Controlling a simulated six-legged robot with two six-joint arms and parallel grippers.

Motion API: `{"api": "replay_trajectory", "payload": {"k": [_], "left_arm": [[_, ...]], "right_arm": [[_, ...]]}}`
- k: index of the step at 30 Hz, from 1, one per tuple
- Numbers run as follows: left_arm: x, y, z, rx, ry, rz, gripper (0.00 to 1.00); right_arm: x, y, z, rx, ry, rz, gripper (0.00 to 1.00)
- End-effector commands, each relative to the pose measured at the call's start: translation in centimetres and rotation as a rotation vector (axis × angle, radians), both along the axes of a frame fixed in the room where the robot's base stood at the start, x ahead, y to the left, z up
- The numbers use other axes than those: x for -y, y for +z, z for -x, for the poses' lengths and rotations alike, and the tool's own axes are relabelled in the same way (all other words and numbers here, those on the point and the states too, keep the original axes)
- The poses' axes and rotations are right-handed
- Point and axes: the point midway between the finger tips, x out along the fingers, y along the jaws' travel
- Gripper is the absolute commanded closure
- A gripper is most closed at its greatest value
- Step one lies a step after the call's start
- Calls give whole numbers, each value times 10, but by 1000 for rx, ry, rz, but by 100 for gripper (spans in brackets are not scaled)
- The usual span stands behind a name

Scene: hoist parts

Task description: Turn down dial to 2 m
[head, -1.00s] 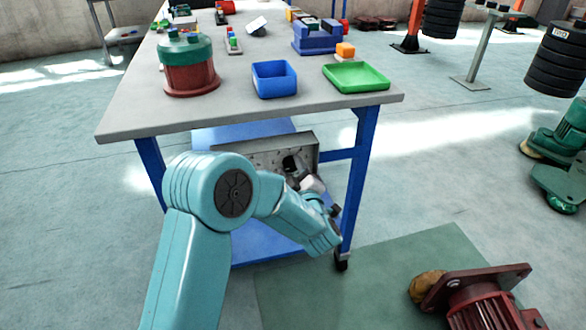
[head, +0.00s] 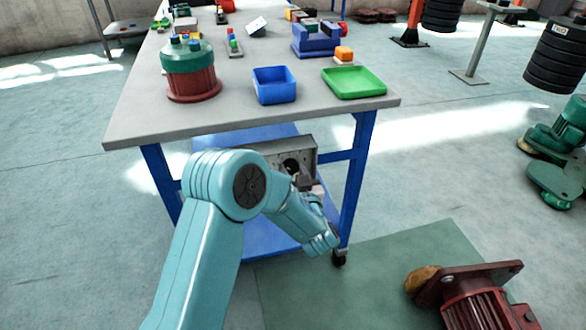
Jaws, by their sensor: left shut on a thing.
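A grey panel box (head: 301,151) stands under the tabletop, on the lower part of the blue-legged table. A dark round part, which looks like the dial (head: 291,165), shows on its face, partly covered by my gripper. My left arm comes in from the lower left and bends in front of the panel. My left gripper (head: 301,178) is at the dial and appears shut on it. The fingertips and any scale marks are too small to read. My right gripper is not in view.
The tabletop (head: 225,115) above holds a blue bin (head: 274,85), a green tray (head: 353,82) and a red-green round housing (head: 190,72). A table leg (head: 357,185) stands right of the panel. A red motor (head: 475,300) lies on the floor mat at lower right.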

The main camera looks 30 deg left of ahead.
Motion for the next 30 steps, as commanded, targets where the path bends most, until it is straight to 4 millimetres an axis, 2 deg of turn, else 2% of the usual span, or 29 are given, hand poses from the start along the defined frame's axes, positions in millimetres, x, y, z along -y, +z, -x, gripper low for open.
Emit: {"api": "replay_trajectory", "payload": {"k": [12,27,28,30], "left_arm": [[1,-1,0,-127,-1,-103,88],[1,-2,0,-140,-1,-115,88],[1,-2,0,-140,-1,-115,54],[1,-2,0,-140,-1,-115,32]], "right_arm": [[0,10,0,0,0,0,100],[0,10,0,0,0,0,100],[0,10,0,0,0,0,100],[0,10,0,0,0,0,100]]}}
